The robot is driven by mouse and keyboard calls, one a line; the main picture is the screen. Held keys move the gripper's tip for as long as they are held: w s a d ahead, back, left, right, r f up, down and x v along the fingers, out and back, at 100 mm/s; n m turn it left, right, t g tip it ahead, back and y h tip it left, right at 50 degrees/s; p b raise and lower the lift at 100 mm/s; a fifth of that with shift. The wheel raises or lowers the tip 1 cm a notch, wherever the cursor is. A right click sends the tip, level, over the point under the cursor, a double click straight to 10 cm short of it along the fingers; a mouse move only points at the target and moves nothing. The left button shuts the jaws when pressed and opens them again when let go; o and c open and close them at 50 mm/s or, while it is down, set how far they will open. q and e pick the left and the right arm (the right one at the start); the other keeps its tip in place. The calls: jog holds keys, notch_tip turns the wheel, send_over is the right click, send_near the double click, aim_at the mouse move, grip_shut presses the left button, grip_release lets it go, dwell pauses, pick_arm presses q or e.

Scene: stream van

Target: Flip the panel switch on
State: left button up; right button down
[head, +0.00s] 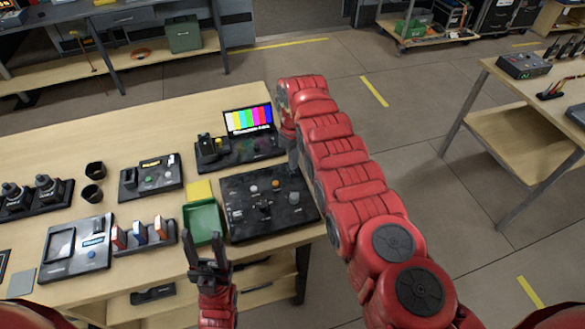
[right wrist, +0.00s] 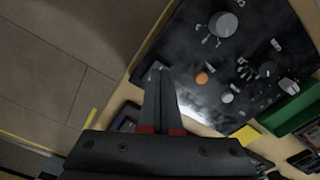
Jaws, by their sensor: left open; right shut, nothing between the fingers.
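A black control panel (head: 303,213) lies on the wooden table, with several knobs and small controls. It also shows in the right wrist view (right wrist: 190,45), with a large grey knob (right wrist: 223,24), an orange knob (right wrist: 201,78), a white knob (right wrist: 228,97) and a dark raised control (right wrist: 266,69). I cannot tell for sure which control is the switch, or its state. My right gripper (right wrist: 157,72) is shut and empty over the panel's edge; in the head view its tip (head: 294,164) is mostly hidden by my arm. My left gripper (head: 205,238) is open and empty, left of the panel's near edge.
A green tray (head: 203,238) and a yellow pad (head: 199,190) are left of the panel. A colour-bar screen (head: 249,119) stands behind it. Other devices and two black cups (head: 92,192) fill the table's left. Open floor lies to the right, before another table (head: 500,110).

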aim_at(294, 172)
jog(key=shift+f+b, duration=1)
dwell(0.4)
jog(key=shift+s+r, duration=0.1)
jog(key=shift+r+p, duration=0.85)
jog(key=shift+p, duration=0.15)
notch_tip(294, 172, up, 3)
jog(key=shift+r+p, duration=0.1)
jog(key=shift+p, duration=1.15)
jog(key=shift+r+p, duration=0.65)
jog(key=shift+r, duration=0.35)
jog(key=shift+f, duration=0.1)
